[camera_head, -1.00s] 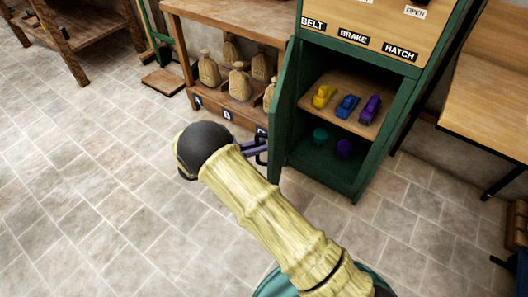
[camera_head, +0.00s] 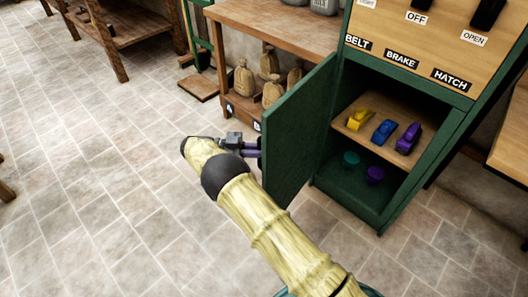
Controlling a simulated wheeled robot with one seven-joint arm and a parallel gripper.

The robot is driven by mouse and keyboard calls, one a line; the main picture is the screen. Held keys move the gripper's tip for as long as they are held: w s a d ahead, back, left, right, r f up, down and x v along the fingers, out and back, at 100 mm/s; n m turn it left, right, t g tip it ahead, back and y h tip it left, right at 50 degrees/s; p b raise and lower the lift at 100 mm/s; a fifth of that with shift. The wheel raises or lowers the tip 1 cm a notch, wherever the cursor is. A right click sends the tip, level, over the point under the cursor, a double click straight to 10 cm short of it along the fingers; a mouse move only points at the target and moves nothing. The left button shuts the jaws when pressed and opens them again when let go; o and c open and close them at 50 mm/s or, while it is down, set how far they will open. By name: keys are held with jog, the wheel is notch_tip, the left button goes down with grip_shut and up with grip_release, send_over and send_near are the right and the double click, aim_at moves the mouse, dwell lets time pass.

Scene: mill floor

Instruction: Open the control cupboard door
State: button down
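The green control cupboard (camera_head: 400,210) stands right of centre with its lower compartment open to view. Its green door (camera_head: 297,130) is hinged on the left side and stands swung well out from the opening. My gripper (camera_head: 254,149) is at the outer side of the door, near its free edge. The fingers reach to the door where the handle would be, but the handle and fingertips are hidden or too small to make out, so I cannot tell whether they are shut on it.
Inside are yellow (camera_head: 360,118), blue (camera_head: 384,131) and purple (camera_head: 408,138) objects on a shelf, with teal and purple knobs below. A wooden rack with sacks (camera_head: 243,78) stands behind the door.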

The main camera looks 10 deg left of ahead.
jog(key=shift+w+a, duration=0.1)
jog(key=shift+w, duration=0.1)
jog(key=shift+d, duration=0.2)
jog(key=c, duration=1.5)
grip_release()
jog(key=shift+w, duration=0.1)
jog(key=shift+c, duration=0.2)
jog(key=shift+a, duration=0.2)
jog(key=shift+s, duration=0.25)
jog(key=shift+w+f+b, duration=0.1)
jog(key=shift+b, duration=0.2)
